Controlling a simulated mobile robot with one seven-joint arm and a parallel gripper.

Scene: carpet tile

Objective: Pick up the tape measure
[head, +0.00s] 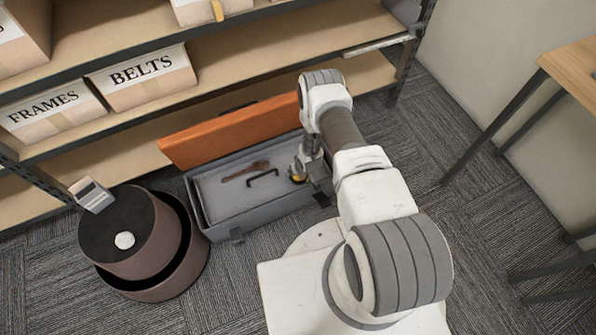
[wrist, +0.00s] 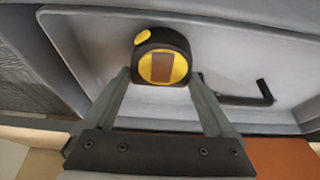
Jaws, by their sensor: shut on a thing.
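The tape measure (wrist: 162,58) is black with a yellow face and a yellow button, and sits between my gripper's two fingertips in the wrist view. My gripper (wrist: 160,80) is shut on it. In the head view the tape measure (head: 297,178) is a small yellow spot at my gripper (head: 305,172), over the right part of the grey toolbox (head: 215,222). The gripper hides most of it there. I cannot tell whether it touches the box floor.
In the toolbox lie a black hex key (head: 263,178) and a brown tool (head: 236,174). The orange lid (head: 230,132) stands open against the shelf. A round brown container (head: 140,240) stands at left. A table (head: 575,70) stands at right.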

